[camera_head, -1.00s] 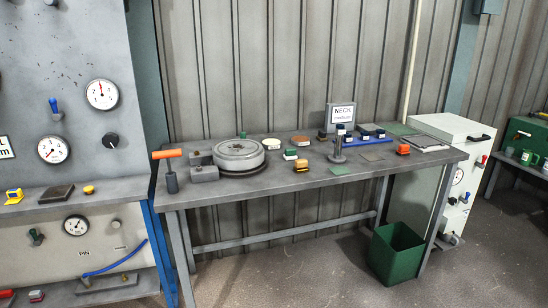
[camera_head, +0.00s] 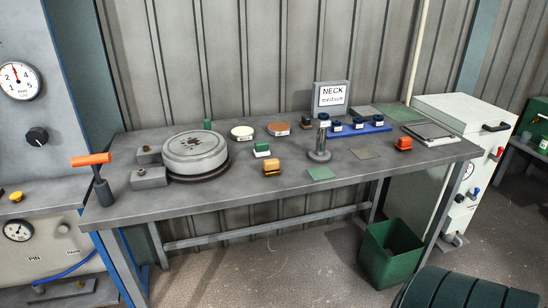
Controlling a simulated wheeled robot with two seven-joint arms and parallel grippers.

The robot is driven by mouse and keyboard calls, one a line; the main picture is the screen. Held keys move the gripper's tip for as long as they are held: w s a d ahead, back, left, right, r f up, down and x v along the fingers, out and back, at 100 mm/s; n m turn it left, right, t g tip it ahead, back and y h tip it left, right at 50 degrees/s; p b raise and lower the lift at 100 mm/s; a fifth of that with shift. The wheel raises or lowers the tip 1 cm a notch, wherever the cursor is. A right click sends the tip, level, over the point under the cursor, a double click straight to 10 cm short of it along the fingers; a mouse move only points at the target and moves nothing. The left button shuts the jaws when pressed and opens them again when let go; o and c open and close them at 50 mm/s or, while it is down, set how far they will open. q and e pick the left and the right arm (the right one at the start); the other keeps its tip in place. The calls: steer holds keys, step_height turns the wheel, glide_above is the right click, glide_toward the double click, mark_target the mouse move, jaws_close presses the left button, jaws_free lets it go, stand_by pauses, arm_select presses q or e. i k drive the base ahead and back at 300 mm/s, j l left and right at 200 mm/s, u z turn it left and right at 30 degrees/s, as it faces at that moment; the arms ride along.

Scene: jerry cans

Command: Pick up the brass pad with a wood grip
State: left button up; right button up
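A small block with a tan, wood-coloured grip on a darker yellowish base (camera_head: 271,167) stands on the grey workbench (camera_head: 225,205), near the middle of its top. It looks like the brass pad with a wood grip, but it is too small to be sure of the material. Behind it is a similar pad with a green grip and a pale base (camera_head: 262,150). A third small block with an orange-red top (camera_head: 404,143) stands toward the right end of the bench. Neither of my grippers is in view.
A round grey pot (camera_head: 195,152) stands left of the pads. A metal post (camera_head: 320,142) and a blue tray with dark-capped jars (camera_head: 362,130) stand to the right. A green bin (camera_head: 391,252) is on the floor under the bench's right end.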

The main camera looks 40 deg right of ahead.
mark_target(271, 168)
steer(key=k+l, duration=0.1)
steer(key=l, duration=0.35)
steer(key=k+l, duration=0.1)
steer(key=l, duration=0.4)
steer(key=k+l+u, duration=0.1)
steer(key=l, duration=0.35)
